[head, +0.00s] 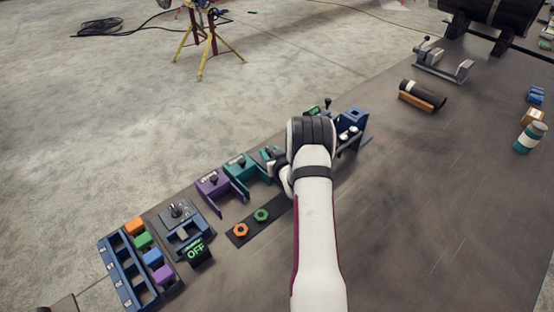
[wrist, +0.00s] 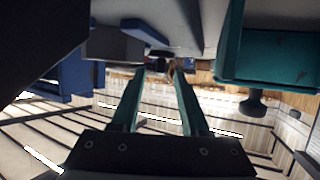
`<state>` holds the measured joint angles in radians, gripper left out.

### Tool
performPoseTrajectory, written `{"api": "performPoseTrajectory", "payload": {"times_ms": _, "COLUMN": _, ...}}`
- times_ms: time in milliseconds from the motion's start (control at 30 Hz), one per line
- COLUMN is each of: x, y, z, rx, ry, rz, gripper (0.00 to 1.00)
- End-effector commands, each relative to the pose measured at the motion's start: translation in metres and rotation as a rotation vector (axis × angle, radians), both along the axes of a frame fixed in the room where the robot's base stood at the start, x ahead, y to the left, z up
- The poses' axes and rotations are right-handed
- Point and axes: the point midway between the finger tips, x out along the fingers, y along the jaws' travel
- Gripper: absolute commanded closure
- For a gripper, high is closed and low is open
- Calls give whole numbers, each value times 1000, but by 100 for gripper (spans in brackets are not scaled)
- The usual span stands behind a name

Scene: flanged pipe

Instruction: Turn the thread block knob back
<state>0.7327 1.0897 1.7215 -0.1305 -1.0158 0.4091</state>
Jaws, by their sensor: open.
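A row of knobbed fixtures runs along the table's left side in the head view: a purple one (head: 212,184), a teal one (head: 241,167), and another teal one (head: 268,153) partly behind my arm. I cannot tell which is the thread block. The wrist view looks upside down; a teal block (wrist: 275,45) with a dark knob (wrist: 257,104) shows at right, beside my gripper. My gripper (wrist: 158,71) has two teal fingers standing apart. A small dark part (wrist: 158,60) shows at the fingertips; I cannot tell whether it is between them. My arm hides the gripper in the head view.
A blue fixture (head: 353,121) stands just past my wrist. Nearer are orange (head: 240,230) and green (head: 261,215) rings on a dark strip, an OFF display (head: 196,251) and a blue rack (head: 116,275) with coloured blocks. The table right of my arm is largely clear.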

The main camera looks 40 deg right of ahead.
Motion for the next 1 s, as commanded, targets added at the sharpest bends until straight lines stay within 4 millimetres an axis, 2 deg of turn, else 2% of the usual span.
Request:
{"api": "performPoseTrajectory", "payload": {"times_ms": 300, "x": -83, "y": 34, "z": 38, "rx": 0, "ry": 0, "rz": -3, "gripper": 55}}
{"api": "performPoseTrajectory", "payload": {"times_ms": 500, "x": -115, "y": 48, "z": 52, "rx": -1, "ry": -1, "rz": -2, "gripper": 55}}
{"api": "performPoseTrajectory", "payload": {"times_ms": 633, "x": -121, "y": 51, "z": 55, "rx": -1, "ry": -1, "rz": -2, "gripper": 55}}
{"api": "performPoseTrajectory", "payload": {"times_ms": 867, "x": -120, "y": 51, "z": 55, "rx": 1, "ry": 0, "rz": 0, "gripper": 55}}
{"api": "performPoseTrajectory", "payload": {"times_ms": 933, "x": -112, "y": 55, "z": 59, "rx": 34, "ry": 4, "rz": 24, "gripper": 55}}
{"api": "performPoseTrajectory", "payload": {"times_ms": 1000, "x": -95, "y": 63, "z": 67, "rx": 116, "ry": 44, "rz": 77, "gripper": 55}}
